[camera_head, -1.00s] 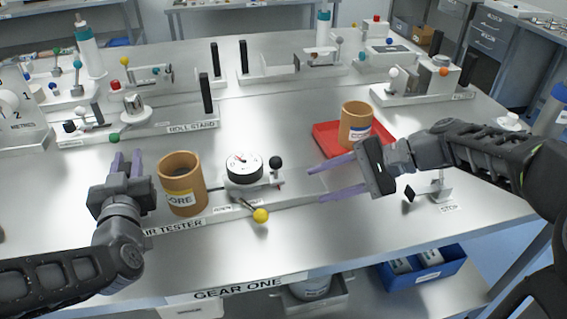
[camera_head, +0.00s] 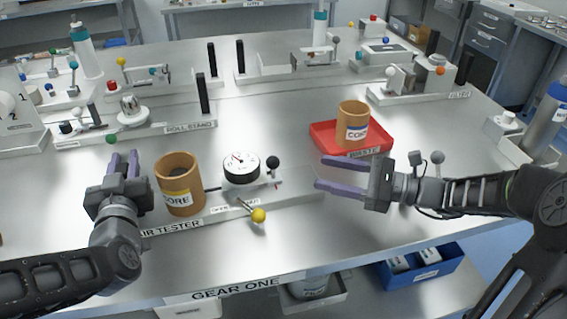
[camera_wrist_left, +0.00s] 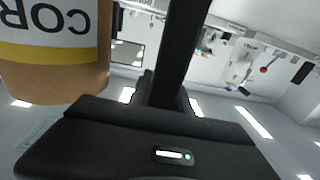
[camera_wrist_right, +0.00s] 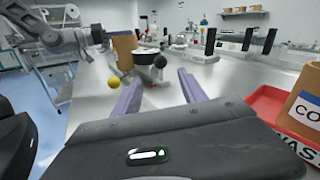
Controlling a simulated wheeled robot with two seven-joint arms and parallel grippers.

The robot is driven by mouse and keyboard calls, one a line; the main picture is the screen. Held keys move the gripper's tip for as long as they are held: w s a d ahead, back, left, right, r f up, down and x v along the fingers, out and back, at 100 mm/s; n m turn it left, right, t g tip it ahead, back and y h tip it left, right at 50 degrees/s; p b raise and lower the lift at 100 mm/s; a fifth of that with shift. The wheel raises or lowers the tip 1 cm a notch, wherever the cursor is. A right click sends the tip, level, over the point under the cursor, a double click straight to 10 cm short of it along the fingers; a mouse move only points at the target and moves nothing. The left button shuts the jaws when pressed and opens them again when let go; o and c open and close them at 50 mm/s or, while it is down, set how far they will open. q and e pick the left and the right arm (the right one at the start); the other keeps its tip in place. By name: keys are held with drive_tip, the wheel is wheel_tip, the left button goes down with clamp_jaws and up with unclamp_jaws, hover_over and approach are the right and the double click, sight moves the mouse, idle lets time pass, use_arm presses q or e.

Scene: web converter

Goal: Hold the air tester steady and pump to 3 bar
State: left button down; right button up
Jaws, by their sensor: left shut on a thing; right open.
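The air tester (camera_head: 300,212) is a long flat metal base near the table's front edge. It carries a brown core (camera_head: 180,190), a round white-faced gauge (camera_head: 241,166), a black knob (camera_head: 273,163) and a yellow-ended lever (camera_head: 258,215). The gauge reading is too small to make out. My left gripper (camera_head: 124,163) is left of the core. It is shut on a black post, which rises in the left wrist view (camera_wrist_left: 185,50) beside the core. My right gripper (camera_head: 317,172) is open and empty, right of the black knob, with fingers pointing left toward the tester.
A red tray (camera_head: 322,134) holding another core (camera_head: 352,125) sits just behind my right gripper. The roll stand (camera_head: 150,129) and several other fixtures line the back. A blue bin (camera_head: 430,268) is on the shelf below. Bare table lies in front of my right gripper.

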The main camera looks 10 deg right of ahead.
sight(273, 167)
drive_tip(key=x, duration=1)
drive_tip(key=shift+w+a, duration=0.15)
drive_tip(key=shift+a, duration=0.1)
drive_tip(key=shift+c, duration=0.3)
drive_tip(key=shift+f, duration=0.1)
clamp_jaws()
idle(0.5)
